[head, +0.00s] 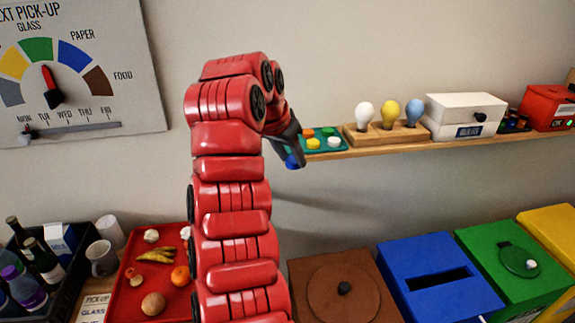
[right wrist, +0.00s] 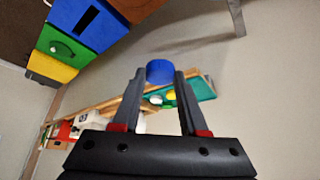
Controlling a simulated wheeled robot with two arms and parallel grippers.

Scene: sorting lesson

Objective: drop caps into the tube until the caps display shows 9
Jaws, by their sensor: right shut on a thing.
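My right gripper (head: 292,158) is shut on a blue cap (head: 290,162), just left of the wall shelf's left end. In the right wrist view, the blue cap (right wrist: 160,72) sits between the fingertips of my right gripper (right wrist: 160,78). A teal tray (head: 322,148) on the shelf holds an orange cap (head: 308,132), a green cap (head: 327,131), a yellow cap (head: 313,143) and a white cap (head: 334,142). I cannot make out the tube or a caps display. My left gripper is not in view.
The shelf (head: 385,147) also carries a wooden bulb stand (head: 362,136), a white box (head: 452,107) and a red box (head: 548,108). Below stand brown (head: 310,280), blue (head: 408,262) and green bins (head: 490,250). A red food tray (head: 133,297) is at lower left.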

